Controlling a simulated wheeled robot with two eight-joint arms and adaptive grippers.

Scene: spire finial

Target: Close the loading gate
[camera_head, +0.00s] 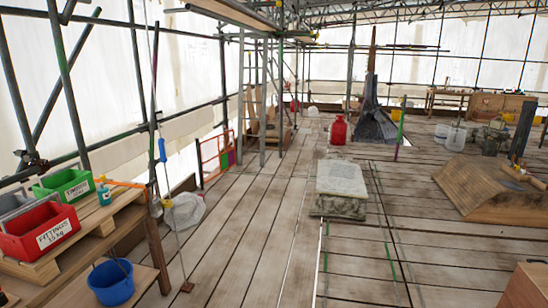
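An orange-framed gate (216,154) stands upright at the left edge of the boarded deck, beyond the wooden bench and near the scaffold poles. It is small in the head view. I cannot tell from here whether it is open or shut, and its latch cannot be made out. Neither of my grippers shows in this view.
A bench (101,229) at left holds a red bin (40,233) and a green bin (66,185). A blue bucket (111,281) sits below. A stone block (341,183) stands mid-deck; a red container (338,130) is farther back. Boards between bench and block are largely clear.

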